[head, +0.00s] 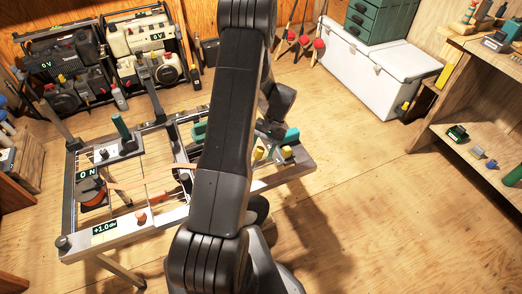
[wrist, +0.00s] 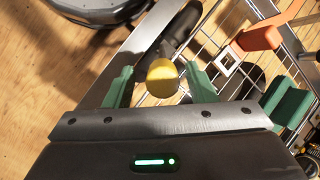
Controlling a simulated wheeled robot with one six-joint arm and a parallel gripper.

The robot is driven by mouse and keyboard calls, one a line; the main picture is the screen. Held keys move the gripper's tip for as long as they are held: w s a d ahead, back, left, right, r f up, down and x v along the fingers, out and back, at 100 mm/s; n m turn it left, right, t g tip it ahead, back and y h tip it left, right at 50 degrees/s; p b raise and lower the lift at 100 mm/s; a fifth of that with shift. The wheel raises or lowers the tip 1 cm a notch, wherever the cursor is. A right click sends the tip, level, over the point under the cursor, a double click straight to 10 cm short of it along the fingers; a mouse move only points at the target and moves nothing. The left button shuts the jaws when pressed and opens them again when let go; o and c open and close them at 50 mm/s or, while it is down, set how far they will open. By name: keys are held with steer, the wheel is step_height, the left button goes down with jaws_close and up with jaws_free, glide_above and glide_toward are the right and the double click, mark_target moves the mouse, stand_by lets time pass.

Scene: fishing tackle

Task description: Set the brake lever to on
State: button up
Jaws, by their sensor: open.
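My gripper (wrist: 160,78) is open, with its two green fingers on either side of a round yellow knob (wrist: 163,78). The knob sits at the end of a black lever arm (wrist: 183,32), which looks like the brake lever; no label shows on it. I cannot tell whether the fingers touch the knob. In the head view a yellow knob (head: 258,153) shows just right of my arm, low over the right part of the metal rack (head: 135,225). My arm hides much of that area.
A small display (head: 86,174) at the rack's left reads "ON"; another (head: 104,228) reads "+1.0". An orange part (wrist: 259,38) and a green block (wrist: 286,104) lie close right of my gripper. A white chest (head: 370,80) stands behind; the floor at right is clear.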

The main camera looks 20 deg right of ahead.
steer(key=shift+r, duration=0.1)
steer(key=v, duration=1.3)
steer(key=shift+d+r, duration=0.25)
steer(key=shift+f, duration=0.1)
steer(key=x, duration=1.4)
steer(key=shift+a, duration=0.15)
